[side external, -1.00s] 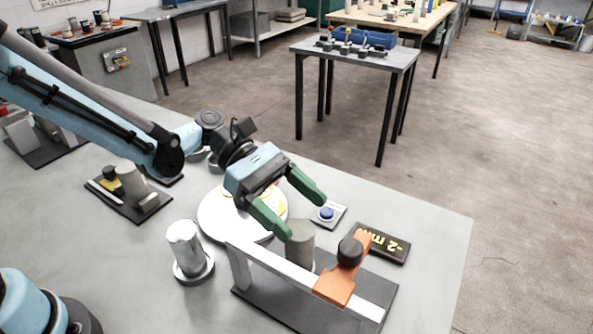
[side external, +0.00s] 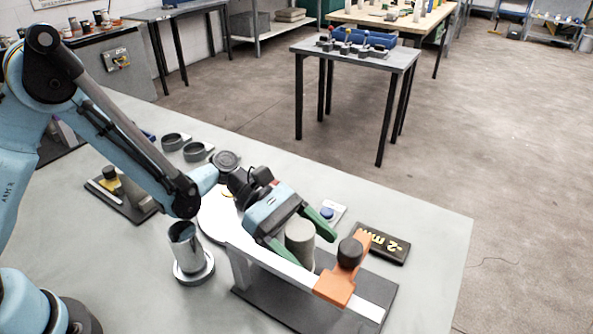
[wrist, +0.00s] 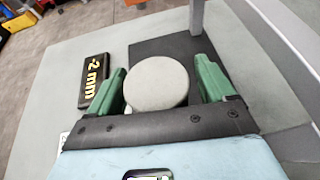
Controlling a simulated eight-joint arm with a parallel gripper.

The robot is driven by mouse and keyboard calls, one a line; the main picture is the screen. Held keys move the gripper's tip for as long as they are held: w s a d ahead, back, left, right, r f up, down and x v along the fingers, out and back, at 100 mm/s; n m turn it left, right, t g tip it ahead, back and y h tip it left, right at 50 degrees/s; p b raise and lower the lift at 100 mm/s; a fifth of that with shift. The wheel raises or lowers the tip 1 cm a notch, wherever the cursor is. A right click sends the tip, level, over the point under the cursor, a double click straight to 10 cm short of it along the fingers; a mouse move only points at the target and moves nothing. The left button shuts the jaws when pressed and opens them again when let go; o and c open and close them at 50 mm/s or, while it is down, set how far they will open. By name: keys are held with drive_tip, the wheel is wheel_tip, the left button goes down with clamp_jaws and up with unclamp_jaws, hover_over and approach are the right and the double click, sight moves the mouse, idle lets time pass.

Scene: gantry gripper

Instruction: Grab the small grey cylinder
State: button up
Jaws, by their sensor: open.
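The small grey cylinder (side external: 300,241) stands upright on a dark base plate, behind a pale metal rail. My gripper (side external: 306,246) is open, with one finger on each side of the cylinder. In the wrist view my gripper (wrist: 160,80) shows wide, and neither finger clearly touches the cylinder. The cylinder's lower part is partly hidden by the rail in the side view.
The rail (side external: 275,267) carries an orange slider (side external: 343,280) with a black knob close to the cylinder. A black "-2 mm" plate (side external: 383,243) lies behind it. A blue button (side external: 327,213) and a shiny metal cup (side external: 187,250) stand nearby. The right table edge is clear.

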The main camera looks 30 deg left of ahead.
drive_tip(key=c, duration=1.4)
drive_tip(key=shift+r, duration=0.15)
